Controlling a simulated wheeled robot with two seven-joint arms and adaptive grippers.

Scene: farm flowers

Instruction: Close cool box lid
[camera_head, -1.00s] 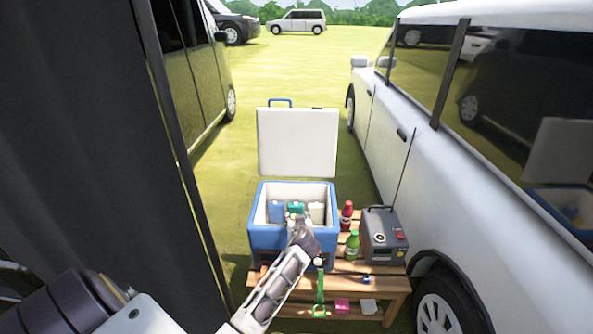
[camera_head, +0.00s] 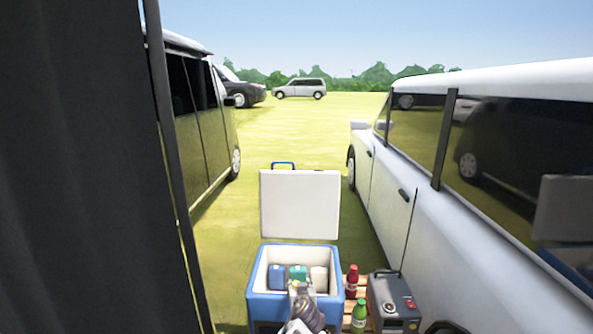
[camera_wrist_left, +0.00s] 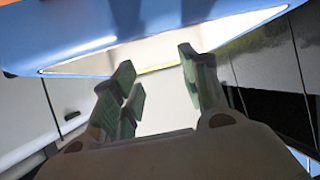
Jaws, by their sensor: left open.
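The cool box (camera_head: 253,310) is blue with a white inside and stands at the lower middle of the head view. Its white lid (camera_head: 300,204) stands upright at the back, open, with a blue handle (camera_head: 283,164) on its top edge. Several bottles or packs stand inside the box. My left gripper (camera_head: 301,290) is at the front rim of the box, seen from behind, and covers part of it. In the left wrist view my left gripper (camera_wrist_left: 158,82) has its fingers apart with nothing between them, below the blue box edge (camera_wrist_left: 60,35). Any contact is unclear. My right gripper is out of view.
A red bottle (camera_head: 351,282), a green bottle (camera_head: 359,316) and a grey device (camera_head: 394,302) stand right of the box on a wooden table. A white car (camera_head: 440,255) is close on the right. A dark curtain (camera_head: 75,170) fills the left. Grass lies behind the lid.

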